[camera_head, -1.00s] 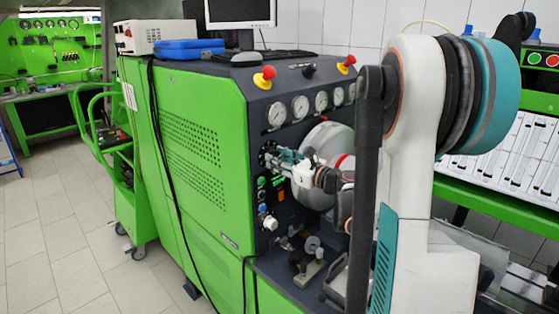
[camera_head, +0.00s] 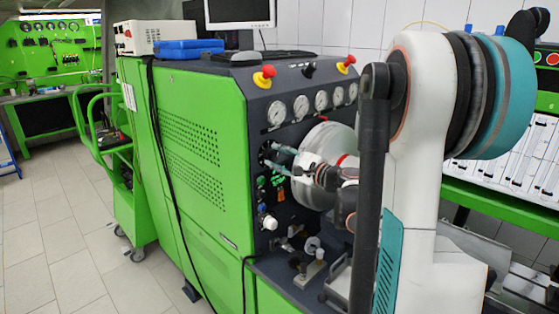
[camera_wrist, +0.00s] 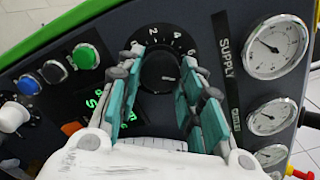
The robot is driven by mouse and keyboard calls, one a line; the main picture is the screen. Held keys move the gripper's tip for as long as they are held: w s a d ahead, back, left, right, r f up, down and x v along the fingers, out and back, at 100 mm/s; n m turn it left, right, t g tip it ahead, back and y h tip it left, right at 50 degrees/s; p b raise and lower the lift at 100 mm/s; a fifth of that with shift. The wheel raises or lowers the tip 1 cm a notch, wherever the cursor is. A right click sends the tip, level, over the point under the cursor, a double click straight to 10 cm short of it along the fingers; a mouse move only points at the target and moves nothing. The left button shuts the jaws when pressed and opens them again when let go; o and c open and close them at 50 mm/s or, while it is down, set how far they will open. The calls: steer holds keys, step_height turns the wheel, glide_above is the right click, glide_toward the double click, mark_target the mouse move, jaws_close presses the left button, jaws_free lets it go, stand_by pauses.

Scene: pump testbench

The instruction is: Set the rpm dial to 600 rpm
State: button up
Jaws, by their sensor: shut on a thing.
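A green display (camera_wrist: 97,110) is partly covered by the left finger. Its digits cannot be read fully.
Green (camera_wrist: 86,56), grey and blue buttons and a white knob (camera_wrist: 12,116) sit left of the dial. Round gauges (camera_wrist: 276,46) and a SUPPLY label lie to the right. Red emergency knobs (camera_head: 264,75) stand on the bench's top edge. A large pale disc (camera_head: 325,140) is behind my wrist.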

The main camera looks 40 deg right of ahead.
steer(key=n, duration=0.5)
steer(key=shift+n, duration=0.4)
stand_by(0.4)
steer(key=o, duration=1.1)
steer(key=shift+c, duration=0.2)
steer(key=shift+s, duration=0.1)
steer(key=s+d, duration=0.1)
steer(key=s, duration=1)
steer(key=shift+s+d+r, duration=0.15)
steer(key=shift+s+d, duration=0.2)
